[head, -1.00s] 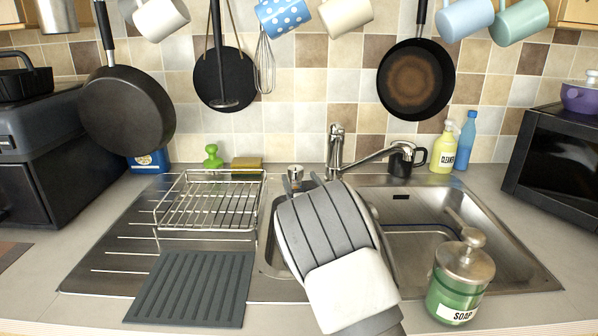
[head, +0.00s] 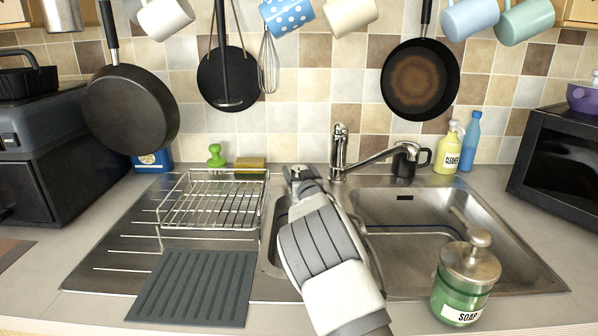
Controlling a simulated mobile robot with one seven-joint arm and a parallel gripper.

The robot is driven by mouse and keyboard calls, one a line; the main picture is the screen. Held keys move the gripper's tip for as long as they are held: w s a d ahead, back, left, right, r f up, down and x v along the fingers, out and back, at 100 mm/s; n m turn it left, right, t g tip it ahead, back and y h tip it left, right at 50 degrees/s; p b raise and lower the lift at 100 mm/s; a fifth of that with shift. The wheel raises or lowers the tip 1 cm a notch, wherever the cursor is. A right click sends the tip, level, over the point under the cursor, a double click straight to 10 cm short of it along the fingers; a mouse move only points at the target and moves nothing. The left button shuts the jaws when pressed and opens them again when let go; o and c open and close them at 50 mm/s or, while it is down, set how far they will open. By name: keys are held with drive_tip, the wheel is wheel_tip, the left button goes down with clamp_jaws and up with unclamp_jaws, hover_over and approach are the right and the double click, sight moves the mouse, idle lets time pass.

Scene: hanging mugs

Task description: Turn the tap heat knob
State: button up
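The chrome tap (head: 339,150) stands behind the sink, its spout reaching right. A short round metal knob (head: 297,171) sits at the sink's back edge, left of the tap. I cannot tell for certain that it is the heat knob. My gripper (head: 299,178) reaches from the front over the sink, with its dark fingertips at this knob, apparently one on each side. The fingers are small and partly hidden by my wrist, so contact and the gap between them are unclear.
A wire dish rack (head: 215,205) stands left of my arm. A soap dispenser (head: 464,280) stands front right. A black mug (head: 405,163) is behind the spout. A green brush (head: 216,155) and sponge (head: 250,163) lie at the back. Pans and mugs hang above.

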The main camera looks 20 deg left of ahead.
drive_tip(key=c, duration=1.2)
drive_tip(key=shift+b, duration=0.35)
drive_tip(key=shift+f+h+b, duration=0.1)
drive_tip(key=shift+h+b, duration=0.2)
drive_tip(key=shift+b, duration=0.15)
drive_tip(key=shift+m+t+h+b, duration=0.5)
drive_tip(key=shift+m+b, duration=0.1)
drive_tip(key=shift+b, duration=0.55)
drive_tip(key=shift+m+h+b, duration=0.6)
drive_tip(key=shift+h+b, duration=0.05)
drive_tip(key=shift+h, duration=0.45)
drive_tip(key=shift+r+m+t+h, duration=0.2)
drive_tip(key=shift+m+t+h, duration=0.1)
drive_tip(key=o, duration=1.4)
